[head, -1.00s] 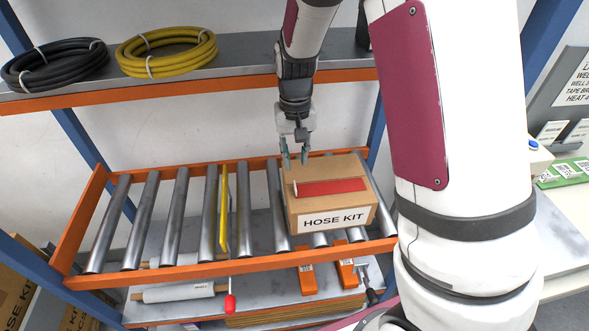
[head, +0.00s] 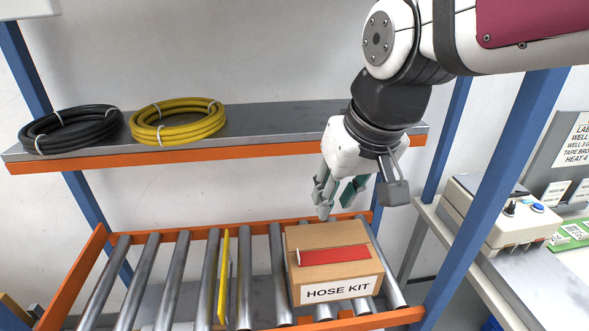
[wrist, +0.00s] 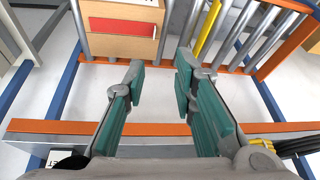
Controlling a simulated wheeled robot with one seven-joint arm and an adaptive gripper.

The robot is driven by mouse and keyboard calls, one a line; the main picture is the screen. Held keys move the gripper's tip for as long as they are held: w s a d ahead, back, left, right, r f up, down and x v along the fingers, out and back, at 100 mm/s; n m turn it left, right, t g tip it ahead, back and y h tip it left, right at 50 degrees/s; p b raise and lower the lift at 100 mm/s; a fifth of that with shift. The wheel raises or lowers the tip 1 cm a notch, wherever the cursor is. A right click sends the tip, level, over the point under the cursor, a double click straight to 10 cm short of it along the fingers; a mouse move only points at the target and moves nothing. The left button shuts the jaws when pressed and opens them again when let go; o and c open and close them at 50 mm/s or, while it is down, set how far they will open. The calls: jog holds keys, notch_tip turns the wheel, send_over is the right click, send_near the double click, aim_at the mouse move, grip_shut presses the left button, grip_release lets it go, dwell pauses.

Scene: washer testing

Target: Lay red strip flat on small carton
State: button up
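The small carton (head: 345,279), a brown box labelled HOSE KIT, stands on the roller shelf in the head view. The red strip (head: 334,256) lies flat across its top, with a small whitish end at the left. In the wrist view the carton (wrist: 121,47) is at the upper left, with the red strip (wrist: 121,26) on it. My gripper (head: 335,207) is above and behind the carton, apart from it. Its fingers (wrist: 160,75) are spread with nothing between them.
A yellow upright divider (head: 224,277) stands among the rollers left of the carton. The upper shelf (head: 270,119) holds a black hose coil (head: 71,129) and a yellow hose coil (head: 178,121). Blue posts (head: 500,199) frame the rack. A control box (head: 500,212) stands on the right bench.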

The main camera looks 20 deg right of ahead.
jog(key=s+r+t, duration=0.1)
jog(key=s, duration=0.5)
jog(key=shift+s+d+r+n+h, duration=0.15)
jog(key=shift+s+r+n+h, duration=0.1)
jog(key=shift+n+h, duration=0.05)
dwell(0.8)
